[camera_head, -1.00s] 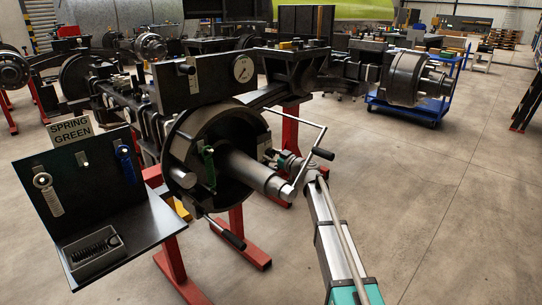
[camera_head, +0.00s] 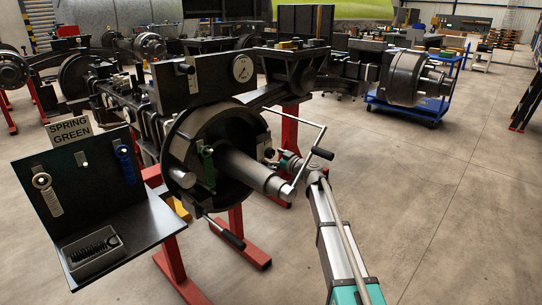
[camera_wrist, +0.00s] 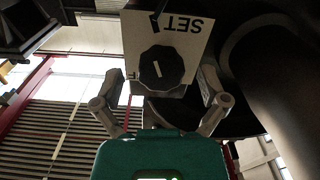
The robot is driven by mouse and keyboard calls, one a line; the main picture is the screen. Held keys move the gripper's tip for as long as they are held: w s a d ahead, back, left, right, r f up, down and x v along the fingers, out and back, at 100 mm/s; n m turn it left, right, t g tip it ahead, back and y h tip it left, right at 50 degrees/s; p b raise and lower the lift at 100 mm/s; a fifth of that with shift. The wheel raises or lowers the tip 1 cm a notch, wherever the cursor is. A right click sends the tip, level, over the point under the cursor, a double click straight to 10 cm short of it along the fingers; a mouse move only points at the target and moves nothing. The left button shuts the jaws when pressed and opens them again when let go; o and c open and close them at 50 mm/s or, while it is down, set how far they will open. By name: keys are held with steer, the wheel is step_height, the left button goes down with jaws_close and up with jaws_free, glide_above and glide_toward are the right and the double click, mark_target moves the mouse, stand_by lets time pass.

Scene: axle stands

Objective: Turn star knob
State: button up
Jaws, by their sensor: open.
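The star knob (camera_wrist: 161,68) is black with a scalloped rim and a white line across it. It sits on a white plate (camera_wrist: 196,42) marked SET, which reads upside down in the wrist view. My gripper (camera_wrist: 160,88) is open, with one finger on each side of the knob and visible gaps between. I cannot tell how far the fingertips reach along the knob's depth. In the head view my gripper (camera_head: 288,162) is beside the brake drum (camera_head: 178,145), behind a bent crank handle (camera_head: 308,160). The knob is too small there to make out surely.
The axle spindle (camera_head: 245,170) sticks out left of my gripper. A black panel with a shelf (camera_head: 150,215) and a SPRING GREEN sign (camera_head: 69,129) stands at left. Red stands (camera_head: 240,240) carry the axle. The floor (camera_head: 440,200) at right is clear.

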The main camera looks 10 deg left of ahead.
steer(key=v, duration=1)
steer(key=shift+s+d, duration=0.2)
steer(key=shift+d, duration=0.05)
steer(key=s+d+f+m+g+h, duration=0.2)
steer(key=s+f+g+h, duration=0.15)
steer(key=s+f, duration=0.45)
steer(key=s+d+f+m+g+h, duration=0.25)
steer(key=s+f+g, duration=0.2)
steer(key=s, duration=0.55)
steer(key=s+d+f+m+g+h, duration=0.2)
steer(key=s+d+f+m+h, duration=0.15)
steer(key=s+d, duration=0.4)
steer(key=s+d+f+m+g+h, duration=0.1)
steer(key=s+d+f+m+h, duration=0.1)
steer(key=s+d+m+h, duration=0.5)
step_height(320, 180, up, 33)
steer(key=s+a+n+y+p, duration=0.1)
steer(key=n+y+p, duration=0.1)
steer(key=p, duration=3.1)
steer(key=shift+s+a+n, duration=0.25)
steer(key=shift+s+n, duration=0.1)
steer(key=shift+n, duration=0.05)
steer(key=shift+f, duration=0.1)
